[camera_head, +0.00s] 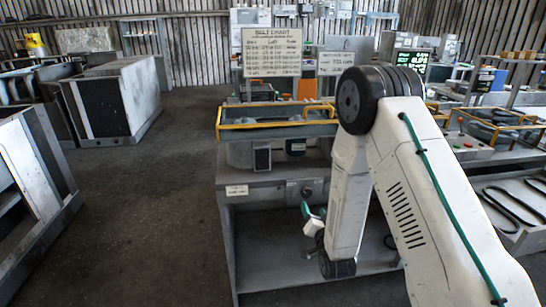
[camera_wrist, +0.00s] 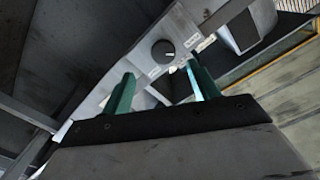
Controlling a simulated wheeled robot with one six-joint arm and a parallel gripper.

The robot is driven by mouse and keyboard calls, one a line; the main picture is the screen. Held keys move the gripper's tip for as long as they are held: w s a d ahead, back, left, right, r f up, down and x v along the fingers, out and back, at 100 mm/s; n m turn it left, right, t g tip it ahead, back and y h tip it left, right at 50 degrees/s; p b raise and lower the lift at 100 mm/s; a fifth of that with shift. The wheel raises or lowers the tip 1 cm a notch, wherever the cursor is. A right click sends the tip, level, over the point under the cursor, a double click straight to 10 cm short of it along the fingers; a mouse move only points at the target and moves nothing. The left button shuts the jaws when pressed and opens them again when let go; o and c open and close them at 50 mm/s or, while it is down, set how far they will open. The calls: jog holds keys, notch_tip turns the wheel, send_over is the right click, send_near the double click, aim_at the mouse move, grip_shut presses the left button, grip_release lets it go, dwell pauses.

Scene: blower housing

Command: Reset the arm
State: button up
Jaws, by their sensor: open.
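My gripper (camera_wrist: 160,88) shows in the wrist view with two green fingers spread apart and nothing between them. Beyond the fingers is a grey panel with a dark round knob (camera_wrist: 163,51) and small labels. In the head view my white arm reaches down in front of the workbench (camera_head: 262,190), and my gripper (camera_head: 311,213) is at its lower end, small and partly hidden by the arm. It is in front of the bench's open lower bay, below the panel with the knob (camera_head: 307,191).
A yellow rail (camera_head: 275,125) runs along the bench top, with a motor-like housing (camera_head: 240,154) under it. A "BELT CHART" board (camera_head: 272,52) stands behind. Belts lie in a tray (camera_head: 515,240) at right. Metal cabinets (camera_head: 113,98) stand at left, with clear floor between.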

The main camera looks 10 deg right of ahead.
notch_tip(320, 180, down, 9)
jog(key=s+n+g, duration=0.1)
jog(key=s+g, duration=0.2)
jog(key=g, duration=0.2)
jog(key=s+r+n+g, duration=0.2)
jog(key=s+g, duration=0.4)
jog(key=s+d+r+n+g, duration=0.3)
jog(key=s+r+g, duration=0.2)
jog(key=s+r, duration=2.5)
notch_tip(320, 180, up, 4)
jog(key=shift+s+f, duration=0.1)
jog(key=shift+s, duration=0.25)
